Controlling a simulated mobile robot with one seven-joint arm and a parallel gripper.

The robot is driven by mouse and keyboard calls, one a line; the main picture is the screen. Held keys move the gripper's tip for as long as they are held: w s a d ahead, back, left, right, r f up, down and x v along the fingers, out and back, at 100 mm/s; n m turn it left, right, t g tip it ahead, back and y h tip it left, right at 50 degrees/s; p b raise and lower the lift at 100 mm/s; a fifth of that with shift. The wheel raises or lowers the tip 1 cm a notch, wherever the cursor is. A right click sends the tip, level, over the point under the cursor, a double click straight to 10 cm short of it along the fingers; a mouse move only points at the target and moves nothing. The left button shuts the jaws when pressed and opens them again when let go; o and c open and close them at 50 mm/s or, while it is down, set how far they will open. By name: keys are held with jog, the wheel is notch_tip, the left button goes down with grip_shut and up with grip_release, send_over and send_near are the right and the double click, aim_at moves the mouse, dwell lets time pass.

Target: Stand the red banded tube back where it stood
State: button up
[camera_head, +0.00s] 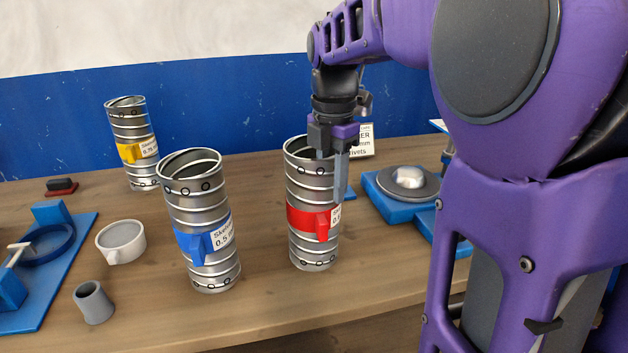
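The red banded tube (302,188) is a ribbed silver metal duct with a red band and clip and a white label. It is upright near the middle of the bench, and its base looks to be on or very close to the wood. My gripper (332,172) points down at the right side of its open top. One finger appears to reach inside the rim and the longer visible finger hangs outside the wall. I cannot tell whether the fingers press on the wall. The inner fingertip is hidden.
A blue banded tube (200,215) stands close on the left, and a yellow banded tube (133,150) behind it. A white cup (121,242), a grey cup (93,302) and a blue fixture (50,255) are at left. A blue stand (400,205) is at right. Bare wood lies in front.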

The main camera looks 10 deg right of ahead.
aim_at(333, 157)
notch_tip(333, 157, up, 10)
jog(key=shift+r+p, duration=0.25)
jog(key=shift+p, duration=0.8)
jog(key=shift+d+f, duration=0.1)
